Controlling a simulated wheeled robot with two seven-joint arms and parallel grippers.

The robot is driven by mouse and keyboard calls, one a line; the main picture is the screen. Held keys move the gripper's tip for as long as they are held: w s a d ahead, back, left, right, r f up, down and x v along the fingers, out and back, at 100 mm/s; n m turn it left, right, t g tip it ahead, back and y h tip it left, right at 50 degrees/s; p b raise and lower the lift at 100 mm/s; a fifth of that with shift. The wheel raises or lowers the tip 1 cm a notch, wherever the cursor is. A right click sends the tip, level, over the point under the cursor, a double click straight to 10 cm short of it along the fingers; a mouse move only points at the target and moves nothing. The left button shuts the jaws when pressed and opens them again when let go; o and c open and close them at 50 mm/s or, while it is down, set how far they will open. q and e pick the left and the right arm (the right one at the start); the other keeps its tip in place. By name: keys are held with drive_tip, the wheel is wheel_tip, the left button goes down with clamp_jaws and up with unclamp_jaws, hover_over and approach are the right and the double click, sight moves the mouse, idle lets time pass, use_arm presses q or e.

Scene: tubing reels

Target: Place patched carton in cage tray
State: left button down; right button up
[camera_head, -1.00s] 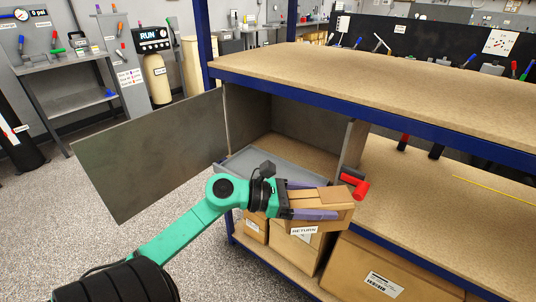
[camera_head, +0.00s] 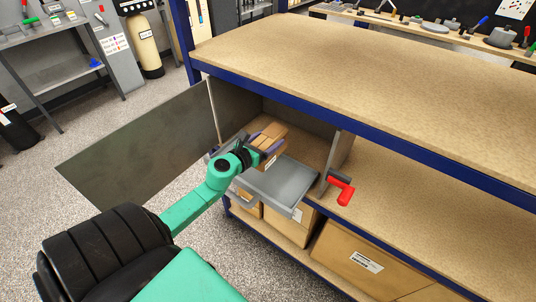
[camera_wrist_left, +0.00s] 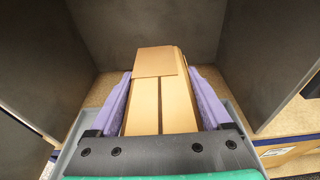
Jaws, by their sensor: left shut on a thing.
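The patched carton (camera_head: 270,143) is a small tan box with a square cardboard patch over its far end, clear in the left wrist view (camera_wrist_left: 158,95). My left gripper (camera_head: 267,137) is shut on it, with one purple finger along each side (camera_wrist_left: 160,75). The grey cage tray (camera_head: 287,186) sticks out at the front of the open compartment. The carton is above the tray's rear part, at the compartment mouth; I cannot tell whether it touches the tray. The gripper hides part of the tray. My right gripper is not in view.
The compartment's door (camera_head: 140,155) stands open to the left. Its right wall (camera_head: 337,160) has a red handle (camera_head: 340,191) beside it. A wooden bench top (camera_head: 370,75) lies above. Large cartons (camera_head: 355,258) sit on the lower shelf.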

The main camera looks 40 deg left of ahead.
use_arm(q)
wheel_tip(320, 180, down, 8)
drive_tip(key=b, duration=0.3)
drive_tip(key=shift+f, duration=0.15)
drive_tip(key=shift+w, duration=0.15)
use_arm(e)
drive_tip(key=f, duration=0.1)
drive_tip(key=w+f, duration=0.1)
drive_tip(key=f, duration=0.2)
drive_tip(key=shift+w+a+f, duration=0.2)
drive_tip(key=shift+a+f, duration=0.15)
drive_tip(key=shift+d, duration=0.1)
use_arm(q)
drive_tip(key=shift+f+b, duration=0.2)
drive_tip(key=shift+b, duration=0.1)
unclamp_jaws()
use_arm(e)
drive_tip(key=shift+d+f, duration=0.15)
use_arm(q)
drive_tip(key=shift+r, duration=0.1)
